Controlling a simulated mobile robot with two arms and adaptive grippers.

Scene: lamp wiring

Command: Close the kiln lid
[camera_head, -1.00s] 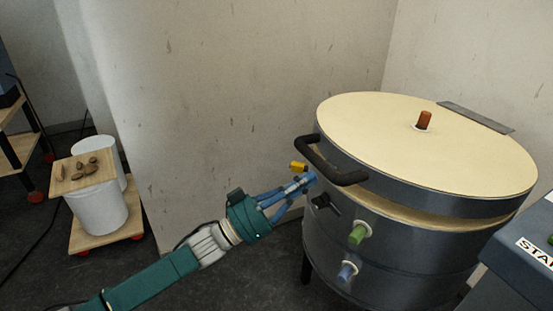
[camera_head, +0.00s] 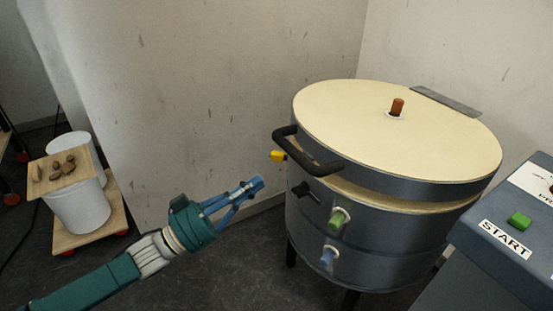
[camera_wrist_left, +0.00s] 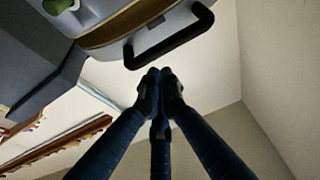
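The round kiln (camera_head: 385,240) stands at the right in the head view. Its cream-topped lid (camera_head: 400,150) lies low over the body, with a cream band showing between them along the front and right. A black handle (camera_head: 308,158) sticks out at the lid's left front; it also shows in the left wrist view (camera_wrist_left: 176,44). My left gripper (camera_head: 256,185) is left of the kiln, below and apart from the handle. Its fingertips meet with nothing between them, as the left wrist view (camera_wrist_left: 160,78) also shows. My right gripper is not in view.
A grey control box (camera_head: 465,262) with a START label and green button (camera_head: 519,221) stands close at the right. At the left, a white bucket (camera_head: 82,210) topped by a board with brown lumps stands on a wooden dolly (camera_head: 115,220). A wall is behind.

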